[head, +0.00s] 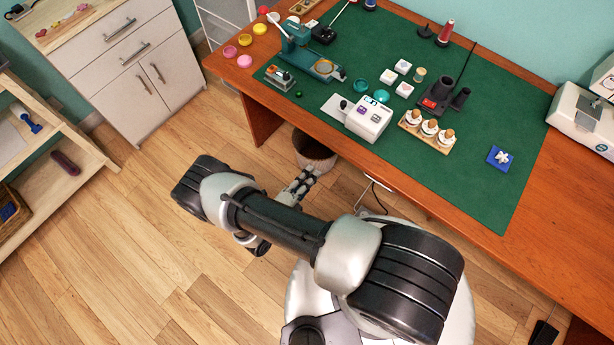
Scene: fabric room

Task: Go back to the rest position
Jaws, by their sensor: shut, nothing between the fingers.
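My gripper (307,176) shows in the head view beyond my arm, low in front of the desk (375,175). It is small and partly hidden by my arm link. Its fingers look closed and I see nothing held in them. The fingertips overlap the edge of a round dark bin (318,158) in the picture; I cannot tell whether they touch it. My arm is bent and stretches across the lower middle of the view, over the wooden floor.
A green mat (465,190) on the desk carries a teal press (310,52), a white device (368,120), a rack of corked jars (427,131) and a blue square (501,157). A white cabinet (130,60) and a wooden shelf (60,190) stand left. Floor at lower left is clear.

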